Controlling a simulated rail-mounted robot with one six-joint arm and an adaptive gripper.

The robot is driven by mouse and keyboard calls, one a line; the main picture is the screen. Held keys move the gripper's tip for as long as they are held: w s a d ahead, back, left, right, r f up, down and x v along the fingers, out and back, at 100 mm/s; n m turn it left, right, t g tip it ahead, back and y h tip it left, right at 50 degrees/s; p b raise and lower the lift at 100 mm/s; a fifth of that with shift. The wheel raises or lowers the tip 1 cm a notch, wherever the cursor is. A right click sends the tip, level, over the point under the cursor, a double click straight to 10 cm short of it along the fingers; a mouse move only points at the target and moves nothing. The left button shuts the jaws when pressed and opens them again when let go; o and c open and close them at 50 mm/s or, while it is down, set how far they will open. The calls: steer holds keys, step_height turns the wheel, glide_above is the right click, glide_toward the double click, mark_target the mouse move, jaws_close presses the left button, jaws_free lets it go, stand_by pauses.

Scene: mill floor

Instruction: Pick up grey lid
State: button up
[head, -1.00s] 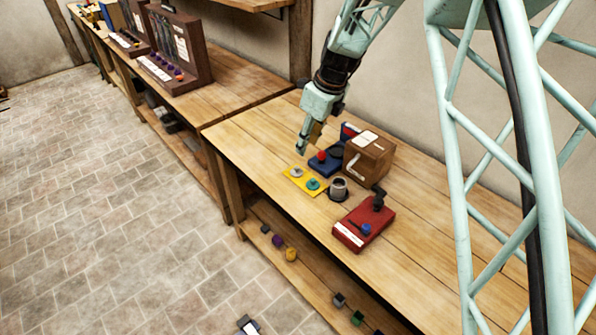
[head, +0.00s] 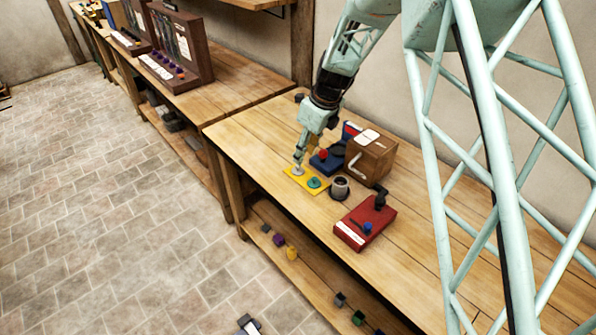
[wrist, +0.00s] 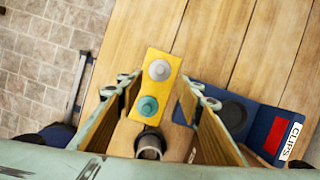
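The grey lid (head: 297,171) is a small round disc with a knob, on the far end of a yellow plate (head: 300,183). In the wrist view the grey lid (wrist: 160,70) lies beyond a teal lid (wrist: 148,106) on the same plate. The teal lid (head: 314,183) shows in the head view too. My gripper (head: 298,164) is low over the plate at the grey lid. In the wrist view my gripper (wrist: 160,88) is open, its fingers apart on either side of the plate, with nothing held. Whether the fingertips touch anything is unclear.
A dark grey cup (head: 340,188) stands close by the plate. A blue box (head: 326,163), labelled CLIPS in the wrist view, and a brown wooden box (head: 371,155) stand behind. A red box (head: 364,222) is nearer right. The bench left of the plate is clear.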

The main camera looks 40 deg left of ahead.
mark_target(298, 168)
steer(key=shift+x, duration=1.2)
steer(key=shift+f, duration=0.1)
steer(key=shift+b+x, duration=0.4)
steer(key=shift+x, duration=2.15)
steer(key=shift+a, duration=0.1)
steer(key=shift+c, duration=0.5)
steer(key=c, duration=0.5)
